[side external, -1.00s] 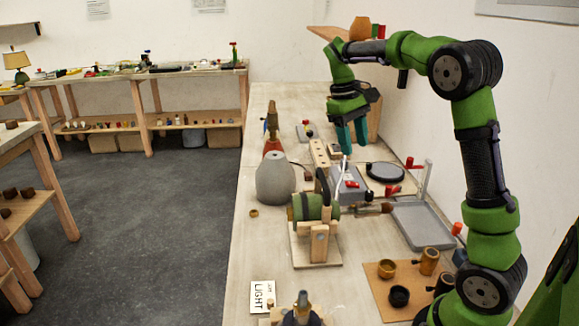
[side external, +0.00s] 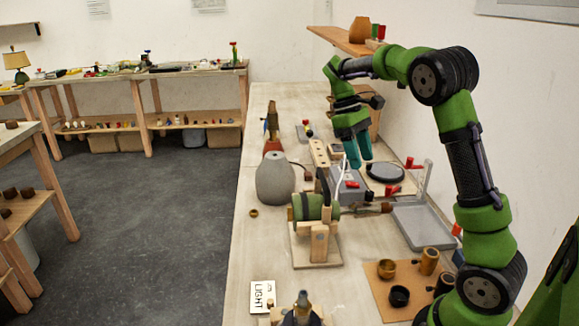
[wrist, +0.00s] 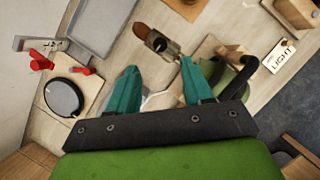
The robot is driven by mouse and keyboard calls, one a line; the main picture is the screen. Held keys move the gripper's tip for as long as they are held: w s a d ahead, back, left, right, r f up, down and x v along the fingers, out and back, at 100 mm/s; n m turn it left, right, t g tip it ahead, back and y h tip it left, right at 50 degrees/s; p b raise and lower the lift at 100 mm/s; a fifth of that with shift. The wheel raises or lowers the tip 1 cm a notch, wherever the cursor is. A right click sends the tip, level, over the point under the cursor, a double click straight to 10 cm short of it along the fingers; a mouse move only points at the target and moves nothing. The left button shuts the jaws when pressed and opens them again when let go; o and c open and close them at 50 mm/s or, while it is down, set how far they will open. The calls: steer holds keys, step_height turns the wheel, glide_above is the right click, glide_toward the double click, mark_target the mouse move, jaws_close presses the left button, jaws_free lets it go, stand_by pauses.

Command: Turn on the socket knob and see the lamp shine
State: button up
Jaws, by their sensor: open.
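My gripper (side external: 360,163) is open, its teal fingers pointing down over the grey box (side external: 350,188) with a red part on the bench. In the wrist view my gripper (wrist: 159,66) has its fingers apart, with a pale, unclear shape behind them. A brass fitting with a brown end (wrist: 157,40) lies beyond the fingertips, apart from them. A grey rounded body (side external: 275,178), perhaps the lamp base, stands upright left of the box. A thin white cord-like piece (side external: 341,172) rises beside the fingers. I cannot make out the socket knob or any shining bulb.
A green drum on a wooden stand (side external: 316,208) is in front of the box. A black disc (side external: 385,172) with red levers and a grey tray (side external: 422,222) are to the right. A LIGHT card (side external: 262,296) lies at the front.

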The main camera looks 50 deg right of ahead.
mark_target(370, 192)
steer(key=x, duration=0.9)
jaws_close()
